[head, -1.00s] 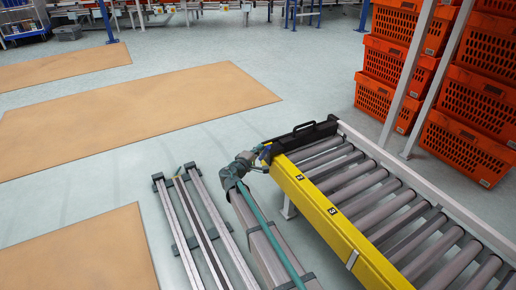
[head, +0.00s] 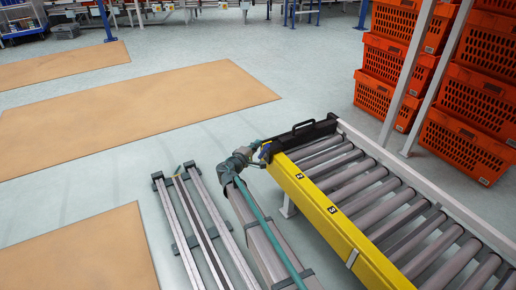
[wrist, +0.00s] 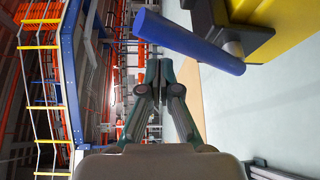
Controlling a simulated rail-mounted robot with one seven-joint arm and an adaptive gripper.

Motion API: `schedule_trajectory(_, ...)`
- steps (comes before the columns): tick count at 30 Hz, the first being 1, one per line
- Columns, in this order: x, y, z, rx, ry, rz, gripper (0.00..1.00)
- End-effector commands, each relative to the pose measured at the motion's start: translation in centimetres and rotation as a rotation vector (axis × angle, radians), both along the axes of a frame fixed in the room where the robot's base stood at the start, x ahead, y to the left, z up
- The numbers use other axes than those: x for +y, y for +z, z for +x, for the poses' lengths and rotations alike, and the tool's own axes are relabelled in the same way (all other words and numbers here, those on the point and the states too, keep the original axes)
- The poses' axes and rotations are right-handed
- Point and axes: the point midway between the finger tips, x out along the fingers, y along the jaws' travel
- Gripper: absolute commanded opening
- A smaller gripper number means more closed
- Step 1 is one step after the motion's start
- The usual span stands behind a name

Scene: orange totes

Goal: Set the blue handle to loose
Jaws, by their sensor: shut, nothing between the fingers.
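The blue handle (wrist: 188,41) is a thick blue bar on a dark mount at the end of the yellow conveyor side rail. It fills the upper middle of the wrist view and slants down to the right. My gripper (wrist: 158,68) is shut and empty. In the wrist view its fingertips appear just below the handle's left part; I cannot tell whether they touch it. In the head view the gripper is small and partly hidden by my arm.
The roller conveyor (head: 365,182) with its yellow side rail (head: 318,213) and black end piece (head: 304,136) lies right of my arm. Stacked orange totes (head: 467,147) stand behind white posts. Open floor lies beyond the conveyor's end.

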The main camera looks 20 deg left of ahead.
Motion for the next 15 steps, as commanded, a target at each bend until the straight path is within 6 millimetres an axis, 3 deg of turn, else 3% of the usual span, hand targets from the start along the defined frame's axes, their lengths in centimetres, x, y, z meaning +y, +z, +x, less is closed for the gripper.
schedule_trajectory(3, 1.1, 1.1, 0.1, 0.0, -0.001, -0.001, 0.0)
schedule_trajectory(9, 1.5, 0.0, -4.4, 0.0, -0.001, -0.002, 0.0)
schedule_trajectory(15, 2.0, -1.0, -7.5, -0.001, 0.0, -0.002, 0.0)
